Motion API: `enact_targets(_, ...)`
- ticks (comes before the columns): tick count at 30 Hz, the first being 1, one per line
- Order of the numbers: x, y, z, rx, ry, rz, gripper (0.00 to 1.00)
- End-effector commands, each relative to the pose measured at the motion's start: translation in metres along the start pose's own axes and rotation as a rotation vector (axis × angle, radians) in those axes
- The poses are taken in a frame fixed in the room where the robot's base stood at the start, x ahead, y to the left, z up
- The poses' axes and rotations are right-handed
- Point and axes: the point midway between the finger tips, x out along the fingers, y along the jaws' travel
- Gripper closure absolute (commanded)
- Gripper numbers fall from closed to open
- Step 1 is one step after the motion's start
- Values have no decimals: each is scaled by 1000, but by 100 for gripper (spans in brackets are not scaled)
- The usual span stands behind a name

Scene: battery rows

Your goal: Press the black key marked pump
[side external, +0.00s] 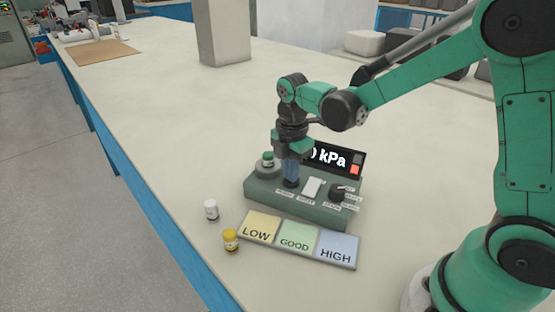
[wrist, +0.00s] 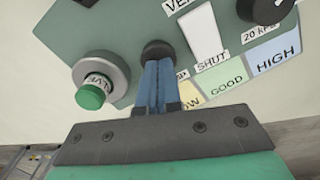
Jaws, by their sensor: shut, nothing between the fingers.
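The black key (wrist: 158,48) is a round dark button on the green control box (side external: 258,193). In the wrist view my gripper (wrist: 160,64) is shut, with its blue fingers together and empty, their tips at the near edge of the key. The fingers cover most of the label beside it, so I cannot read the marking. In the side view my gripper (side external: 291,178) points straight down over the key (side external: 291,184). The tips look to be at or on the key; I cannot tell whether it is pushed down. The display (side external: 335,157) reads "0 kPa", partly hidden.
A green-capped vial (side external: 267,158) stands in a round holder left of the key. A white switch (side external: 312,187) and black knob (side external: 337,192) are right of it. LOW, GOOD and HIGH pads (side external: 298,240) lie in front, near white-capped (side external: 211,210) and yellow-capped (side external: 231,240) vials.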

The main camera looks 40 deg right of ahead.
Motion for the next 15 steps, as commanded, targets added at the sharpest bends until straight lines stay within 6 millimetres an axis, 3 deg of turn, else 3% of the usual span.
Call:
enact_targets(9, 18, 0, 0, 0, 0, 1, 100)
enact_targets(15, 20, 1, 0, 0, 0, 4, 100)
